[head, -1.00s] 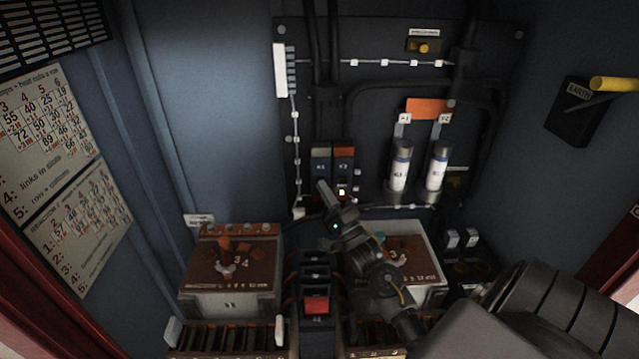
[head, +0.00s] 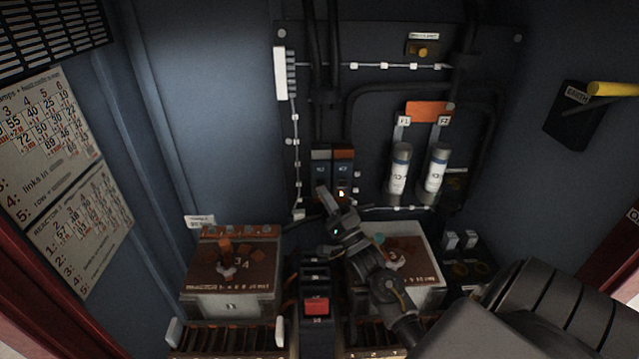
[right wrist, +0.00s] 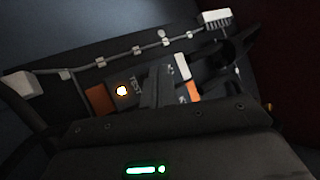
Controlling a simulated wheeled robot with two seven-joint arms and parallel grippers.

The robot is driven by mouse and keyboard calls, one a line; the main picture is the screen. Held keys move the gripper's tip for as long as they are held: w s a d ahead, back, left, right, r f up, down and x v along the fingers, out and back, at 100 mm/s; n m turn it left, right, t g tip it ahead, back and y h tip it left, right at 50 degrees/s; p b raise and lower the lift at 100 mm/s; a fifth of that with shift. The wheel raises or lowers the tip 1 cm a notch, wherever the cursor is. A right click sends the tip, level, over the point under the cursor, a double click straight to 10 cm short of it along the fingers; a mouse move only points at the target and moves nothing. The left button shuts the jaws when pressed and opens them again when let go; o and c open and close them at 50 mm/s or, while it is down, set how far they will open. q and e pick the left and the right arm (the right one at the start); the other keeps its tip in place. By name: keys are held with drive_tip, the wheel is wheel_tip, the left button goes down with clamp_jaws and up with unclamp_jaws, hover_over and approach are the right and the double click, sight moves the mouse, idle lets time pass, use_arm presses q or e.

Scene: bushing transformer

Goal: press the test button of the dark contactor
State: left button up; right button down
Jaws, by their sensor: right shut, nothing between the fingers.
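Two contactors sit side by side low on the back panel. The right one (head: 343,167) has an orange top and a lit lamp (head: 341,194). The left one (head: 320,169) has a grey-white top and no light showing; its lower part is hidden behind my right gripper (head: 323,190). That gripper is shut and empty, its tip in front of the left contactor's lower part. In the right wrist view, the shut fingers (right wrist: 158,84) stand beside a TEST label (right wrist: 135,85) and the glowing lamp (right wrist: 121,91). I cannot tell whether the tip touches anything. My left gripper is not in view.
Two fuse cylinders (head: 400,170) (head: 436,169) stand right of the contactors. Below are two boxes with brown tops (head: 207,266) (head: 427,261) and a dark unit with a red block (head: 316,306). A cable with white clips (head: 296,143) runs left of the contactors.

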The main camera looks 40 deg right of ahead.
drive_tip(key=shift+a, duration=0.1)
drive_tip(key=s+a+p, duration=0.1)
drive_tip(key=s, duration=0.1)
drive_tip(key=s+a+p, duration=0.1)
drive_tip(key=s+a, duration=0.1)
idle(0.6)
idle(0.7)
